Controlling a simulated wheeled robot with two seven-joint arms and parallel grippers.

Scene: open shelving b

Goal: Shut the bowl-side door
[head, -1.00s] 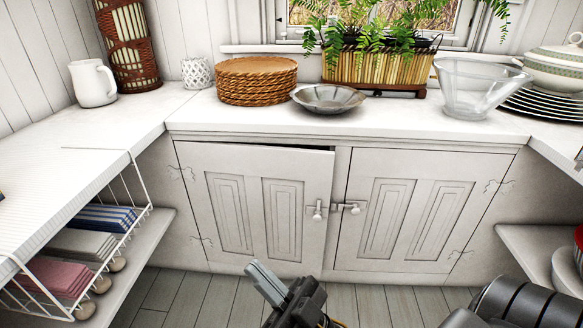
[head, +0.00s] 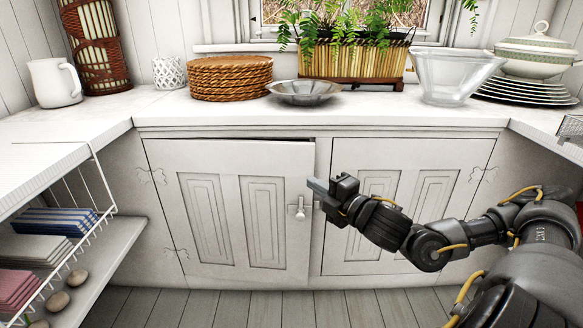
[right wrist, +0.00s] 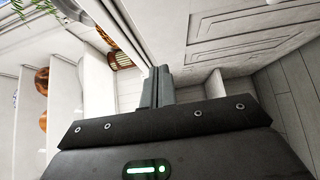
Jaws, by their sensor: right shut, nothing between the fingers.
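The left white cabinet door (head: 228,205) stands slightly ajar, with a dark gap along its top edge towards the right. Its white knob and latch (head: 299,210) are at its right edge. The right white door (head: 408,200) looks flush with the frame; its knob is hidden behind my right gripper. My right gripper (head: 318,186) is shut and empty, in front of the gap between the doors, just right of the left door's knob. Whether it touches a door I cannot tell. Its closed fingers show in the right wrist view (right wrist: 157,86). My left gripper is out of view.
A metal bowl (head: 304,92) and woven mats (head: 230,78) stand on the counter (head: 200,113) above the doors. A glass bowl (head: 452,76) stands at right. A wire rack (head: 75,245) with cloths is at left. Floor before the left door is clear.

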